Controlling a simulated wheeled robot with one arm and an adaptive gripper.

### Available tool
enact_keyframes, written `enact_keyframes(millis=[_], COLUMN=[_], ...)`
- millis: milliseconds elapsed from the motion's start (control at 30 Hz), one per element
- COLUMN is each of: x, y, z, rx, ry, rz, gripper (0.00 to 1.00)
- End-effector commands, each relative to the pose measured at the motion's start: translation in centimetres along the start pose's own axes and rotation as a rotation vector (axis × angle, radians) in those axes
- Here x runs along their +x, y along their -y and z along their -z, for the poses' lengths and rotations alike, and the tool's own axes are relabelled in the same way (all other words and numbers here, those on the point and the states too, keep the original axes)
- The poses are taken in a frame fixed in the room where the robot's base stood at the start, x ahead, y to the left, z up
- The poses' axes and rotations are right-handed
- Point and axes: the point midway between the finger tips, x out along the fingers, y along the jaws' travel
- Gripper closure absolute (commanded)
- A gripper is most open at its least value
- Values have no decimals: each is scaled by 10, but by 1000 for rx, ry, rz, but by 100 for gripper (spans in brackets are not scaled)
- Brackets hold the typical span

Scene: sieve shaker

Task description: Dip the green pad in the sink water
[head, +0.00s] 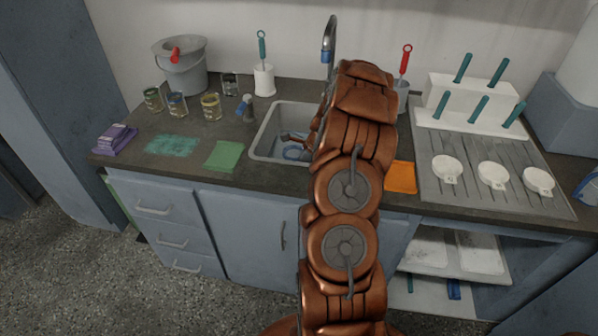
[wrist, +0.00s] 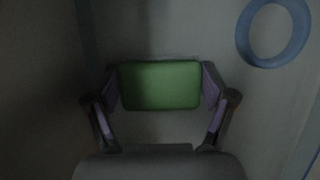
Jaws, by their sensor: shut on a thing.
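The green pad (wrist: 160,85) is between the two fingers of my gripper (wrist: 160,92) in the wrist view, and both fingers press on its short ends. The sink (head: 262,142) is the basin in the worktop, and my arm reaches over and down into it in the head view. In the wrist view the pad is low inside the dim basin, over its pale floor. I cannot tell whether the pad touches the water. The head view hides the pad and most of my gripper behind my arm and the sink rim.
A blue ring (wrist: 273,32) lies in the sink, to the right of the pad. The tap (head: 329,42) rises behind the sink. A green cloth (head: 224,156) and several jars lie left of the sink; an orange cloth (head: 400,177) and the drainer (head: 480,165) are right.

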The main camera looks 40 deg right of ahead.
Motion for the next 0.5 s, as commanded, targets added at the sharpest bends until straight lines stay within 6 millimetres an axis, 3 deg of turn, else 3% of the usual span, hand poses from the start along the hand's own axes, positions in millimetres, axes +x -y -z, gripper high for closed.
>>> enact_keyframes(millis=[167,500], x=[-3,-31], y=[0,0], z=[-1,-13], rx=[0,0], ry=[0,0], rz=[0,2], gripper=[45,45])
